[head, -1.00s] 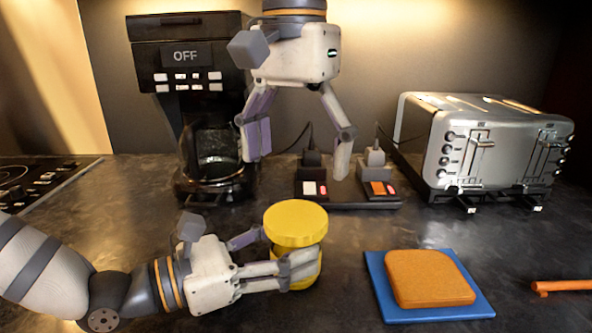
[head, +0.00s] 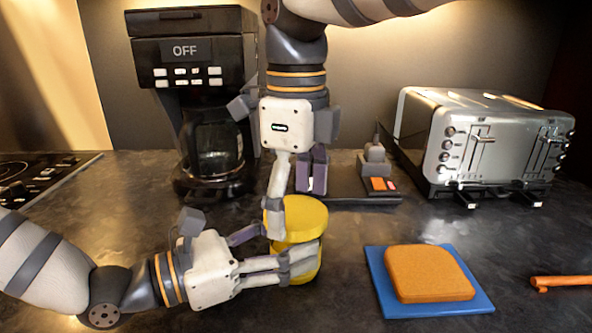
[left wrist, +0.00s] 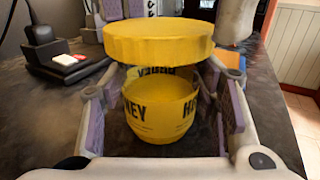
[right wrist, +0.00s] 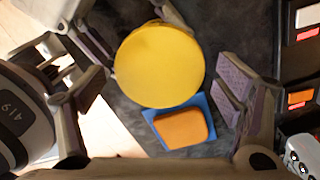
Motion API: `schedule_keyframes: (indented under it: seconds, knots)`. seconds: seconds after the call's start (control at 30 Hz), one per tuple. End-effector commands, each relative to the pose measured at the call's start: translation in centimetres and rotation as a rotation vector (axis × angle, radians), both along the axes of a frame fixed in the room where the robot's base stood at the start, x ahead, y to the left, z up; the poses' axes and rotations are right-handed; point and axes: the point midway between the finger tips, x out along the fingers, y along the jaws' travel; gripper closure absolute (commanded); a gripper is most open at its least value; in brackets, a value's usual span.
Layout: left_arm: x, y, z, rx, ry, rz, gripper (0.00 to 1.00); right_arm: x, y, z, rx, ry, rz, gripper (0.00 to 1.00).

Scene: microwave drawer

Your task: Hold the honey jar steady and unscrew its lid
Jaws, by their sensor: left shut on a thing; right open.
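The honey jar is a yellow jar with dark lettering; its body (left wrist: 160,122) stands upright between the fingers of my left gripper (left wrist: 163,108), which is shut on it. Its wide yellow lid (head: 305,216) sits on top and shows above the left fingers in the left wrist view (left wrist: 158,42). My right gripper (head: 293,200) points down over the jar, open, one finger in front of the lid and the other behind it. In the right wrist view the round lid (right wrist: 160,65) lies between the open fingers, with a gap on the right side.
An orange bread slice (head: 428,273) lies on a blue board (head: 440,312) right of the jar. A coffee maker (head: 190,70), a power strip (head: 345,185) and a toaster (head: 480,145) stand behind. An orange stick-like thing (head: 562,283) lies at the right edge.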

Motion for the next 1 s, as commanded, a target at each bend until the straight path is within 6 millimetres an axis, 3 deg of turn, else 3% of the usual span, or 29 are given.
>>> schedule_keyframes:
  seconds: [0.27, 0.5, 0.67, 0.77, 1.0]
  knots:
    - [0.0, 0.01, -0.04, 0.001, 0.0, 0.0, 1.0, -0.03, -0.01, -0.39, -0.001, 0.0, 0.001, 0.15]
    - [0.0, 0.01, -0.04, 0.001, 0.0, 0.0, 1.0, -0.02, 0.0, -0.37, -0.001, 0.0, 0.001, 0.67]
    - [0.0, 0.0, -0.04, 0.0, 0.001, 0.0, 1.0, -0.02, 0.0, -0.38, -0.001, 0.0, 0.019, 0.68]
    - [0.0, 0.0, -0.05, 0.0, 0.001, 0.0, 1.0, 0.0, -0.01, -0.36, -0.001, 0.0, 0.165, 0.68]
    - [-0.01, 0.0, -0.05, 0.0, 0.001, 0.0, 1.0, 0.0, 0.03, -0.34, 0.0, -0.001, 1.014, 0.68]
